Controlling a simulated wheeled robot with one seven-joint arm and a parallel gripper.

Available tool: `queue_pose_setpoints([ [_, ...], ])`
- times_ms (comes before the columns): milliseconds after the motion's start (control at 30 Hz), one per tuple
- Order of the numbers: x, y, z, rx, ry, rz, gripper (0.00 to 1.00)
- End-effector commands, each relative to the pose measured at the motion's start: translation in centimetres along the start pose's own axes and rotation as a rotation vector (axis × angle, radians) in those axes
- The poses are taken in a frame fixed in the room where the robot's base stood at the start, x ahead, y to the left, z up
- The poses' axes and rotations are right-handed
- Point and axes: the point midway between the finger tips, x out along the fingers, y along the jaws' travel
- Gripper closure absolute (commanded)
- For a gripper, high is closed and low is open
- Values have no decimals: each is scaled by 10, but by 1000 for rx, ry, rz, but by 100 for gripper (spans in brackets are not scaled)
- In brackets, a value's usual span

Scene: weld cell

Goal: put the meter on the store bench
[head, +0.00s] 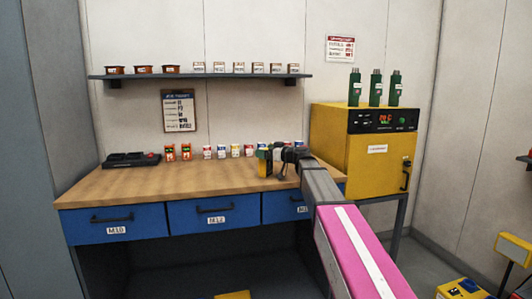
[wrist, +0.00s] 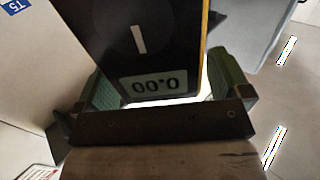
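The meter (wrist: 163,45) is a dark, yellow-edged box with a dial and a display that reads 0.00 upside down in the wrist view. It sits between the two green-padded fingers of my gripper (wrist: 166,88), which look closed around it; a thin bright gap shows near the right finger. In the head view my gripper (head: 272,160) is above the right part of the wood-topped bench (head: 150,188), with a small yellow and dark shape, apparently the meter (head: 262,163), at its tip. I cannot tell whether the meter touches the bench top.
Several small cans (head: 235,151) stand along the bench's back, partly hidden by my arm. A black tray (head: 128,160) lies at the left end. A yellow oven (head: 375,160) with green bottles on top stands to the right. A shelf (head: 200,76) hangs above. The bench's middle front is clear.

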Motion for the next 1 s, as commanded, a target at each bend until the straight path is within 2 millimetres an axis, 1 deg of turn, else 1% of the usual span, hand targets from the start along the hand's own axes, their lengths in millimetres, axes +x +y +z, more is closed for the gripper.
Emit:
queue_pose_setpoints([
  [200,0,0,-3,0,0,0,5],
  [267,-6,0,-2,0,0,1,5],
  [367,-20,-1,-2,0,0,2,5],
  [700,-86,-1,-2,0,0,2,5],
  [800,-102,-1,-2,0,0,2,5],
  [1000,-118,0,-2,0,0,0,5],
])
